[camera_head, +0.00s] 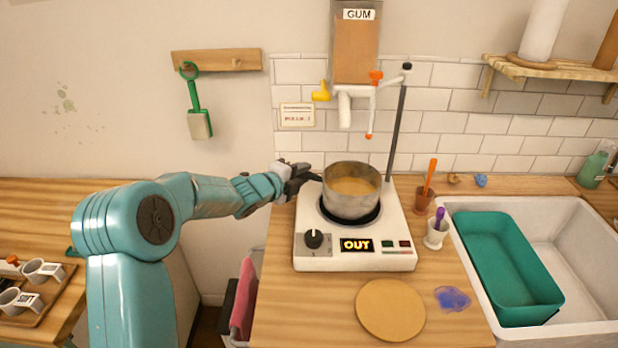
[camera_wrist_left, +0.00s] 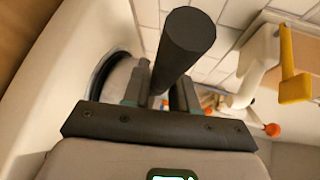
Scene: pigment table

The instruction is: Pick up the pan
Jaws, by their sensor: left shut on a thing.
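The pan (camera_head: 351,205) is a grey metal pot with tan contents, upright over the dark round burner of the white hot plate (camera_head: 310,262). I cannot tell whether it touches the burner. My left gripper (camera_head: 303,178) is at the pan's left side, shut on its handle. In the left wrist view, the thick black handle (camera_wrist_left: 187,40) runs between the fingers of my left gripper (camera_wrist_left: 162,98). Part of the pan's grey side (camera_wrist_left: 118,75) shows behind them. The handle is mostly hidden by the gripper in the head view. My right gripper is not in view.
A dispenser labelled GUM (camera_head: 356,50) hangs above the pan, with a dark post (camera_head: 396,125) behind it. Two small cups, one white (camera_head: 435,236), stand right of the hot plate. A round board (camera_head: 390,311) lies in front. A teal tub (camera_head: 505,265) sits in the sink.

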